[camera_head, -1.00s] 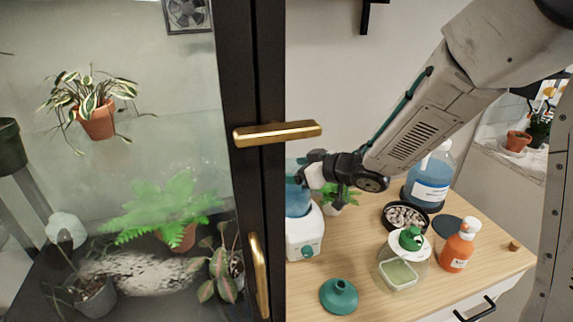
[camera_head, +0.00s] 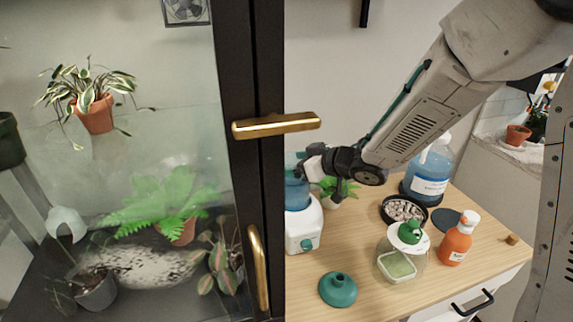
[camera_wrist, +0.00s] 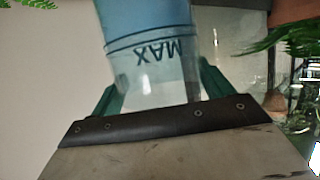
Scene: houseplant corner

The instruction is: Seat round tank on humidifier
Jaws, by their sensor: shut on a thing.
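The round tank (camera_head: 296,194) is clear with blue water in it. Its lower part shows just above the white humidifier base (camera_head: 303,228), which has a green knob on its front. The cabinet's dark frame hides the left side of both. My gripper (camera_head: 306,170) is at the tank's upper part and shut on it. In the wrist view the tank (camera_wrist: 150,45) stands between the green fingers, with an upside-down MAX mark and a line around it. I cannot tell whether the tank touches the base or is fully seated.
A glass cabinet with plants and a brass handle (camera_head: 276,126) stands close left of the tank. On the table are a green funnel cap (camera_head: 338,289), a glass jar (camera_head: 402,262), a pebble dish (camera_head: 403,211), an orange bottle (camera_head: 456,240) and a blue jug (camera_head: 428,172).

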